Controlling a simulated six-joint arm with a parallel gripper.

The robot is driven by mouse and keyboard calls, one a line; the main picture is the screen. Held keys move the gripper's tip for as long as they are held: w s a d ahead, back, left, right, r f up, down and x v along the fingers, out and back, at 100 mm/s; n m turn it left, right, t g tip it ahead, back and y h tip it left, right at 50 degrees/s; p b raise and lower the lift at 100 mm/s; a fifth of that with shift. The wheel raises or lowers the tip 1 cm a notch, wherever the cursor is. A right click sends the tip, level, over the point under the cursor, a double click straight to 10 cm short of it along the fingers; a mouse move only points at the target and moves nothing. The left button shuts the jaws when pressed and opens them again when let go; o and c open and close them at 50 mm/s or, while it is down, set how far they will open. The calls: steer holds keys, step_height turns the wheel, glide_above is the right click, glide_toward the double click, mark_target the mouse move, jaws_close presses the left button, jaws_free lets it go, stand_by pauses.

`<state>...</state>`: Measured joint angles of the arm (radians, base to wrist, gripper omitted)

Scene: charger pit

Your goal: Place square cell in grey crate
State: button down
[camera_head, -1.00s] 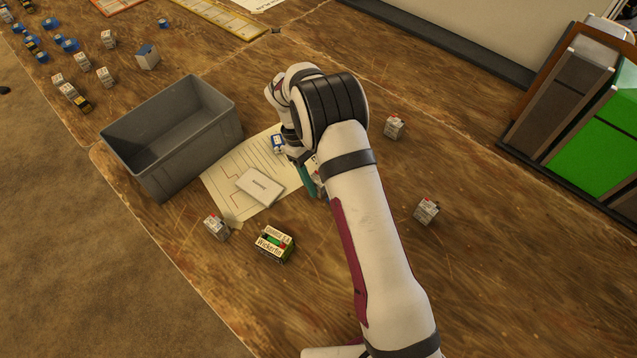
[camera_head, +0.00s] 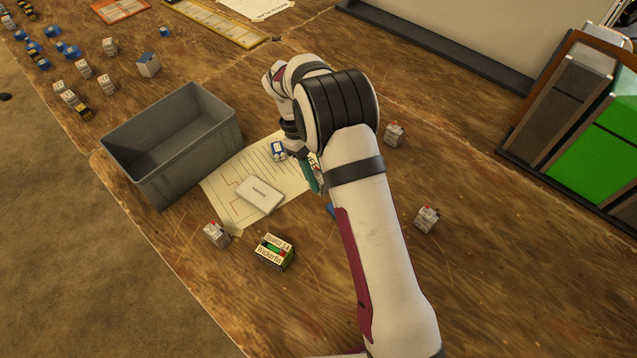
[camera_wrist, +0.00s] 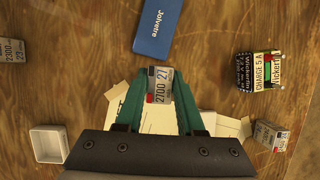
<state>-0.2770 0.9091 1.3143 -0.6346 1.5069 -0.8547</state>
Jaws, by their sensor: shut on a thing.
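My gripper (camera_head: 309,172) is shut on a square cell, a small pale block with a grey and blue label. In the wrist view the cell (camera_wrist: 160,85) sits between the teal fingertips (camera_wrist: 160,100). In the head view it is mostly hidden by my arm, with only a bit of its label showing. The grey crate (camera_head: 170,195) stands at the left, open at the top, and I see nothing in it. My gripper is to the right of the crate, outside it, over the right edge of a printed paper sheet.
A white flat box (camera_head: 260,195) and a small blue-white item (camera_head: 278,150) lie on the paper (camera_head: 227,183). A charger (camera_head: 273,252) and loose cells (camera_head: 217,234), (camera_head: 427,217), (camera_head: 393,132) stand around. A blue box (camera_wrist: 168,30) lies near my gripper.

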steer(key=s+d+r, duration=0.4)
steer(key=d+r, duration=0.3)
steer(key=d, duration=0.4)
steer(key=s+a+r+m+g+y, duration=0.1)
steer(key=s+a+r+m+y, duration=0.1)
steer(key=r+m, duration=0.45)
steer(key=s+a+r+m+y, duration=0.1)
steer(key=a+r+m, duration=0.15)
steer(key=r, duration=0.65)
steer(key=w+a+f+m+t+y, duration=0.1)
steer(key=w+a+f+m+y, duration=0.1)
steer(key=w+a+f+m, duration=0.35)
steer(key=w+a+f+m+t+y, duration=0.1)
steer(key=w+a+f+m+y, duration=0.1)
steer(key=w+a+m, duration=0.5)
steer(key=shift+w+a+f+m+t, duration=1.05)
steer(key=shift+a+m, duration=1.4)
steer(key=shift+a, duration=2.1)
steer(key=shift+w+a+f+m+t, duration=1)
steer(key=shift+a+m, duration=1.45)
steer(key=shift+a, duration=2.1)
steer(key=shift+w+a+f+m+t, duration=1.05)
steer(key=shift+a+m, duration=1.4)
steer(key=shift+a, duration=2.1)
step_height(320, 180, down, 10)
steer(key=shift+w+a+f, duration=0.1)
steer(key=shift+w, duration=0.05)
steer(key=shift+f, duration=0.15)
